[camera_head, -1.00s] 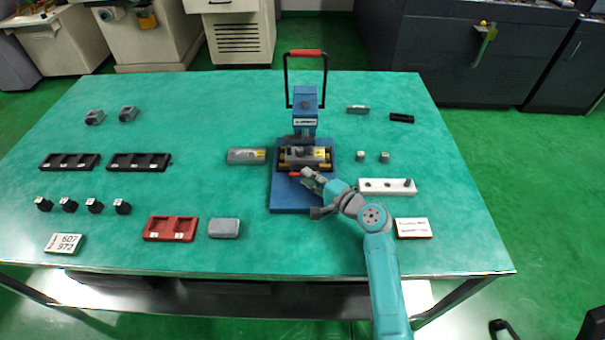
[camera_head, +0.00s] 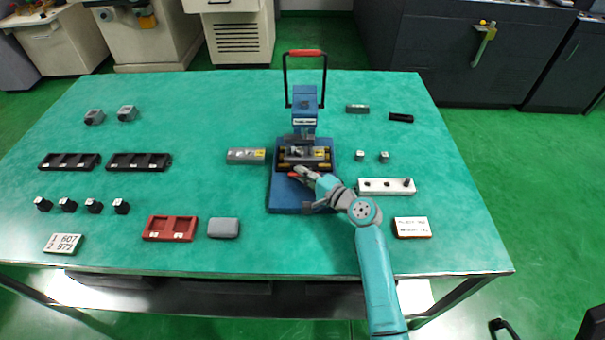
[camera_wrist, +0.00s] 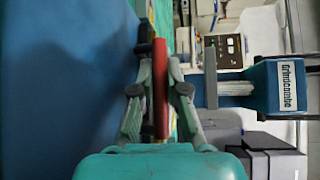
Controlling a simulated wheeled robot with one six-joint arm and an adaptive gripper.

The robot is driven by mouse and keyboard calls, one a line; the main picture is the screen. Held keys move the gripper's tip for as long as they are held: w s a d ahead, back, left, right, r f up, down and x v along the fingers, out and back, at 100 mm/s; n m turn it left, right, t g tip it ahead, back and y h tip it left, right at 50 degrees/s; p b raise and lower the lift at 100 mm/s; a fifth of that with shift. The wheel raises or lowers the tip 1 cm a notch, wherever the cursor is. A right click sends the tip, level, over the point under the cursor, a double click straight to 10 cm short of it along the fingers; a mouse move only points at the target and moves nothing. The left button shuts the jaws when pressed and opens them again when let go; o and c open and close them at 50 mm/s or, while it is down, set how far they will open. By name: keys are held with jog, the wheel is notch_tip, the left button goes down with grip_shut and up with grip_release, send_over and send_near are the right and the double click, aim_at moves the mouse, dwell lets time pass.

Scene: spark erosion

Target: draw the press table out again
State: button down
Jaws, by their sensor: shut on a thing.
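The blue press (camera_head: 306,104) stands on its blue base (camera_head: 290,203) at the middle of the bench, its red-topped lever upright. Its sliding table (camera_head: 308,153), a grey piece between dark and brass-coloured rails, lies at the foot of the column, partly under the press head. My gripper (camera_head: 302,173) is at the front of the table, on its red handle. In the wrist view the red handle (camera_wrist: 160,80) stands between the two fingers of my gripper (camera_wrist: 160,92), which are shut on it. The press head with its label (camera_wrist: 288,86) shows to the right there.
A grey block (camera_head: 246,155) lies just left of the press. A white strip with holes (camera_head: 372,186) and a labelled plate (camera_head: 412,227) lie right of it, near my arm. A red tray (camera_head: 171,229) and a grey box (camera_head: 224,228) are front left. The base's front is clear.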

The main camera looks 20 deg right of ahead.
jog(key=s+a, duration=0.1)
jog(key=s, duration=0.2)
jog(key=s+a, duration=0.1)
jog(key=s, duration=0.3)
jog(key=s+a, duration=0.1)
jog(key=s, duration=0.2)
jog(key=shift+s+a, duration=0.25)
jog(key=shift+s, duration=0.15)
jog(key=c, duration=1.4)
grip_release()
jog(key=shift+c, duration=0.2)
jog(key=v, duration=1.2)
jog(key=shift+f, duration=0.1)
